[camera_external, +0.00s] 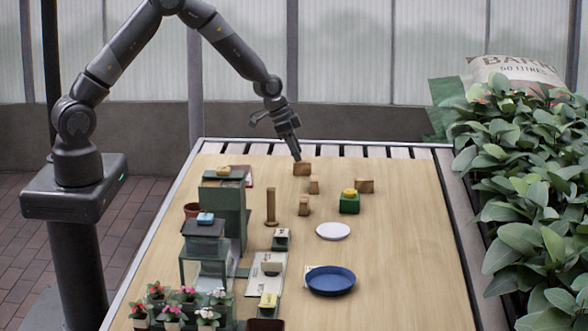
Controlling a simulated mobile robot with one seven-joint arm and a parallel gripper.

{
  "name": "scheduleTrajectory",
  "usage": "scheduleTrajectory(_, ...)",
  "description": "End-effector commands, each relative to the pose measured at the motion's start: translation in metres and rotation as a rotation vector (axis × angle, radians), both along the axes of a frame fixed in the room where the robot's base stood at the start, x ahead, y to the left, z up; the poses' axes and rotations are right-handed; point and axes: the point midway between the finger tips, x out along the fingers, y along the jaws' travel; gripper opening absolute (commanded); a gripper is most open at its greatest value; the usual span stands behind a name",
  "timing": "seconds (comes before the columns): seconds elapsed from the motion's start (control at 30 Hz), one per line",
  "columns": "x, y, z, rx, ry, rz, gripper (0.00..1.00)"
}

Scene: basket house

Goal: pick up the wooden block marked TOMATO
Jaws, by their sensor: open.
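Several small brown wooden blocks stand toward the far end of the table. One block (302,169) is farthest back, a smaller block (314,185) is just in front of it, another block (364,186) lies to the right, and one more block (304,206) stands nearer. No lettering is readable at this size, so I cannot tell which is marked TOMATO. My gripper (296,154) points down at the farthest block, with its tips at or just above that block's upper left edge. It is open and holds nothing that I can see. Whether it touches the block is unclear.
A green box with a yellow top (349,203), a wooden post (271,207), a white plate (333,231) and a blue plate (331,280) stand nearby. Dark green stands (222,205) and potted flowers (173,314) fill the left side. The table's right front is clear.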

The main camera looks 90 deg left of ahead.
Motion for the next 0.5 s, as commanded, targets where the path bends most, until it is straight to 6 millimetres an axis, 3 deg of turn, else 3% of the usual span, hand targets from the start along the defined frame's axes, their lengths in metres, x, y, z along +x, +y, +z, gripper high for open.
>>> scheduleTrajectory(0.27,0.017,0.000,-0.034,-0.001,0.002,0.000,0.49)
scheduleTrajectory(0.5,0.021,0.000,-0.043,0.000,0.001,0.000,0.49)
